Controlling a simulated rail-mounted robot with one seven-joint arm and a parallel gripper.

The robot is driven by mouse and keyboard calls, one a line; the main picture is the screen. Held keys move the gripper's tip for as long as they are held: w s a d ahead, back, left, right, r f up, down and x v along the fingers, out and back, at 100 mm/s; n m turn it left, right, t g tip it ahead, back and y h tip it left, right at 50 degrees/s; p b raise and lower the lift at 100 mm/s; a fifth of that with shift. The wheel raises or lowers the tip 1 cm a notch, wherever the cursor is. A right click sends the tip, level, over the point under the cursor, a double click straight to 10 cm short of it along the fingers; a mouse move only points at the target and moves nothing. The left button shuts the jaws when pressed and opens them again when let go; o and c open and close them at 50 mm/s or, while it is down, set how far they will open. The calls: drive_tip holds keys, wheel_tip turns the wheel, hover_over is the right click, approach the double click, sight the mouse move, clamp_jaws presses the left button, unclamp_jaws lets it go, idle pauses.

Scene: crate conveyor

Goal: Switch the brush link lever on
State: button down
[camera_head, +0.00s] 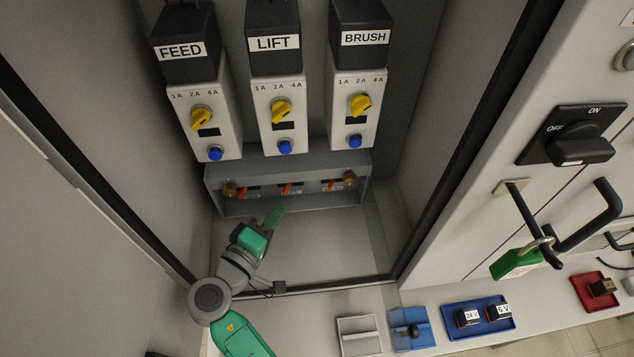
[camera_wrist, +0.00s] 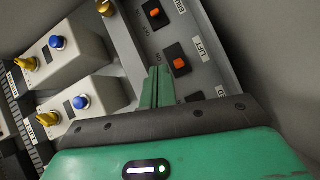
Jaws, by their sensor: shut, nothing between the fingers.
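The brush link lever (camera_head: 330,185) is the orange lever at the right of a low grey link panel (camera_head: 215,200) at the bottom of the cabinet. In the wrist view the brush link lever (camera_wrist: 154,13) shows at the top in a dark plate, beside a partly cut-off label. I cannot tell its on or off position. The lift lever (camera_wrist: 180,64) is the middle one, with a LIFT label. My gripper (camera_head: 279,209) is shut and empty, in front of the panel near the middle lever. In the wrist view my gripper (camera_wrist: 158,72) hides part of the panel.
FEED (camera_head: 181,50), LIFT (camera_head: 272,44) and BRUSH (camera_head: 366,39) units with yellow knobs and blue buttons stand above the panel. Brass knobs (camera_head: 349,178) sit at the panel's ends. Cabinet walls close both sides. A main switch (camera_head: 580,145) and green padlock (camera_head: 518,262) are at right.

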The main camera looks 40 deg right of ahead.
drive_tip(key=s+f+n, duration=0.1)
drive_tip(key=s+d+f+g+h, duration=0.1)
drive_tip(key=f, duration=0.1)
drive_tip(key=shift+s+n, duration=0.15)
drive_tip(key=shift+n, duration=0.25)
drive_tip(key=b, duration=0.1)
hover_over(315, 208)
drive_tip(key=shift+r, duration=0.1)
idle(0.3)
